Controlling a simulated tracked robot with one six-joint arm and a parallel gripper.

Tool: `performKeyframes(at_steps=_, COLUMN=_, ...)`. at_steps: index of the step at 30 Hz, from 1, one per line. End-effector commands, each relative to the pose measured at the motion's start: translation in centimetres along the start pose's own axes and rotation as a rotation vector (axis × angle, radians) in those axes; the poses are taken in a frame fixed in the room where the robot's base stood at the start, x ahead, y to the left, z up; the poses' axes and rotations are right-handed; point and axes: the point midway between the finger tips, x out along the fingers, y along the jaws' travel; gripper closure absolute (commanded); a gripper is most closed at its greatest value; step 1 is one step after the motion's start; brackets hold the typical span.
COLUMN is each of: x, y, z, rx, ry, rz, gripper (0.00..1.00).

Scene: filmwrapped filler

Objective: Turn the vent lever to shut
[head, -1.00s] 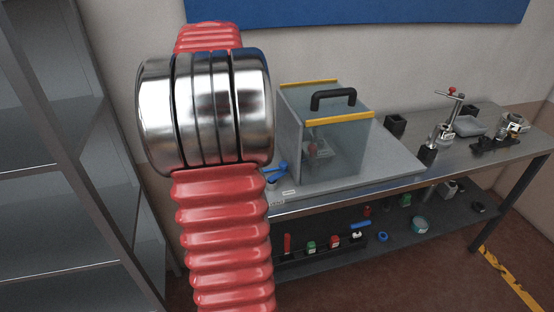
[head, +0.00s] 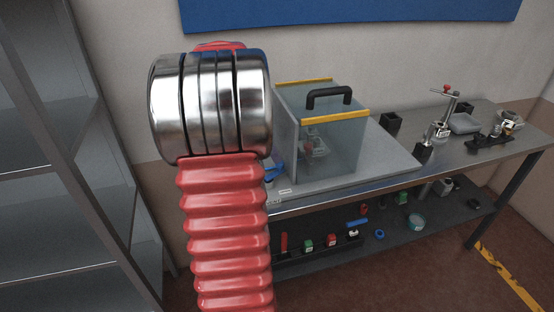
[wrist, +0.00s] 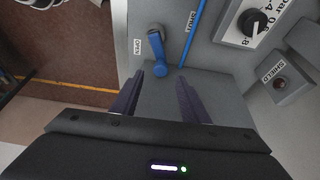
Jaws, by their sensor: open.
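The blue vent lever (wrist: 157,48) shows in the wrist view beside the OPEN label (wrist: 138,46), on a grey panel. Its near end lies about between my fingertips in the picture; I cannot tell whether they touch it. The SHUT label (wrist: 191,20) is up and to the right of the lever. My gripper (wrist: 160,76) is open, with one dark finger on each side. In the head view the blue lever (head: 275,172) shows at the left front of the bench, partly hidden by my red arm.
A thin blue rod or line (wrist: 193,33) runs just right of the lever. A dial (wrist: 255,22) and a red button (wrist: 280,83) by the SHIELD label are further right. A clear box (head: 335,145) with a black handle stands behind the lever on the bench.

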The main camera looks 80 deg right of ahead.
Motion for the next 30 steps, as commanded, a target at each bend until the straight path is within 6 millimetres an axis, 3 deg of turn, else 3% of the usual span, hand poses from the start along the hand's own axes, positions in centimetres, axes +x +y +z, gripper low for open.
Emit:
performKeyframes(at_steps=9, x=4.3, y=0.0, z=0.0, rx=0.0, ry=0.0, rz=0.002, gripper=0.59)
performKeyframes(at_steps=21, x=5.0, y=0.0, z=-0.1, rx=0.0, ry=0.0, rz=0.0, gripper=0.59)
performKeyframes(at_steps=30, x=5.0, y=0.0, z=-0.1, rx=0.001, ry=0.0, rz=0.0, gripper=0.79)
